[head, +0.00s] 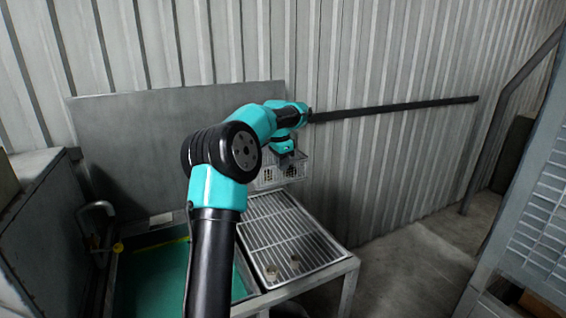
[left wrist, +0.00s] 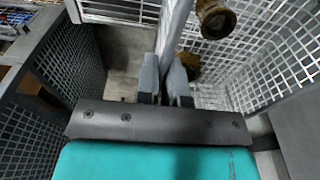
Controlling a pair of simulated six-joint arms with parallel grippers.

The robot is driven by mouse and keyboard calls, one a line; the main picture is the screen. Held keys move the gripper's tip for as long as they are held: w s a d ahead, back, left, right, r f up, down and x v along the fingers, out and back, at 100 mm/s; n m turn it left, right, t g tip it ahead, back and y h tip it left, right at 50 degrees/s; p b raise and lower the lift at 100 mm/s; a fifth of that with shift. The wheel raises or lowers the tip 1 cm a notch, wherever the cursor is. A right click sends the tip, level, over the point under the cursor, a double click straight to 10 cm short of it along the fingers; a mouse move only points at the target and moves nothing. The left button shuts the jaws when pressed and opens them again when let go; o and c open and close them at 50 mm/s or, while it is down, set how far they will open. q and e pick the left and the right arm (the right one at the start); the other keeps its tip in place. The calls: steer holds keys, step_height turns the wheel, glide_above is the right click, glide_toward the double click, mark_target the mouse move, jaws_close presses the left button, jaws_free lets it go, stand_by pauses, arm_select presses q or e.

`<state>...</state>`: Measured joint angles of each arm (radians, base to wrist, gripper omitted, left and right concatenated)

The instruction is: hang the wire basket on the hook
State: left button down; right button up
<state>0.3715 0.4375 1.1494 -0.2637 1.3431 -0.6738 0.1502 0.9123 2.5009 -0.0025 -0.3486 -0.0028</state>
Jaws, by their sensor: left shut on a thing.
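The wire basket (head: 268,178) is white mesh and shows partly behind my arm, in front of the corrugated wall. My left gripper (head: 288,158) is at the basket's top. In the left wrist view its two grey fingers (left wrist: 166,88) are shut on a light grey bar of the basket, with mesh walls (left wrist: 275,62) on both sides. Brass-coloured fittings (left wrist: 215,18) show by the bar, one partly behind a finger. I cannot make out a hook; a dark rail (head: 400,108) runs along the wall. My right gripper is not in view.
A slatted metal rack (head: 300,235) stands below the basket, with small brownish pieces (head: 295,263) on it. A green-bottomed basin (head: 150,280) lies left of it. A grey panel (head: 130,130) stands behind. Floor (head: 420,260) is open at the right, beside a blue-grey slatted unit (head: 540,215).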

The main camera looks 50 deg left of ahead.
arm_select(q)
steer(key=shift+a+f, duration=0.1)
steer(key=shift+f, duration=0.15)
stand_by(0.7)
steer(key=c, duration=1.2)
jaws_free()
steer(key=shift+f, duration=0.1)
steer(key=shift+o, duration=0.2)
steer(key=shift+f, duration=0.1)
